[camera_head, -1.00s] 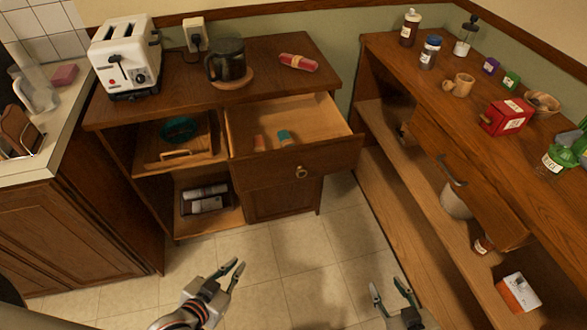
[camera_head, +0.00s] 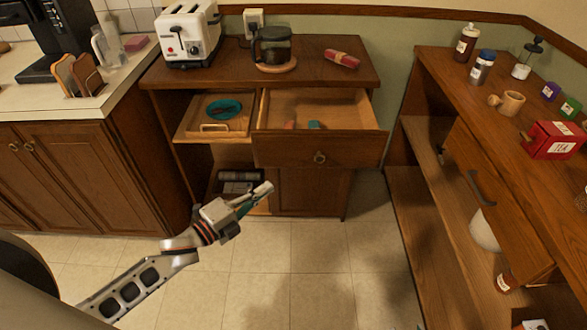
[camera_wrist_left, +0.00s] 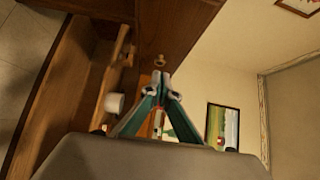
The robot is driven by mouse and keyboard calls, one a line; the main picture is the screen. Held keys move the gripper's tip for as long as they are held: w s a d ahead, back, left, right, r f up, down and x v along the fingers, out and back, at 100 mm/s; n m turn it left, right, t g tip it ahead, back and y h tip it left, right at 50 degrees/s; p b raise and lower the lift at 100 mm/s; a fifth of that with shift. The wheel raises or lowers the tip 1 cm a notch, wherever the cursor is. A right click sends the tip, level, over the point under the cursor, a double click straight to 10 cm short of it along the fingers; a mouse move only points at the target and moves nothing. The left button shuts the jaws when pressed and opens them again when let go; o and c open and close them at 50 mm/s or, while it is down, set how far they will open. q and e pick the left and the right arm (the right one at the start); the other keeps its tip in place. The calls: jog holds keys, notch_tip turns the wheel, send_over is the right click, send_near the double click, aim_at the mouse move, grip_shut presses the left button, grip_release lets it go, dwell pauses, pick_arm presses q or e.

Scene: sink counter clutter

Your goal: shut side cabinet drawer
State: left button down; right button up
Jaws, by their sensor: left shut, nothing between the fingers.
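The wooden drawer (camera_head: 318,150) of the cabinet (camera_head: 310,190) against the back wall is pulled open. Its front has a round knob (camera_head: 319,157), and a pink item (camera_head: 289,125) and a teal item (camera_head: 314,125) lie inside. My left gripper (camera_head: 264,191) is shut and empty, in front of the cabinet, below and left of the knob. In the left wrist view its fingertips (camera_wrist_left: 160,78) meet, with a knob (camera_wrist_left: 159,60) just beyond them; contact cannot be told. My right gripper cannot be made out.
The right-hand counter has a handled drawer (camera_head: 510,220). Tiled floor (camera_head: 310,260) between is clear.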

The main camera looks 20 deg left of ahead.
pick_arm(q)
send_near(301, 154)
jog(key=s+d+x, duration=0.1)
jog(key=x, duration=0.4)
jog(key=shift+w+a, duration=0.3)
jog(key=shift+w, duration=0.55)
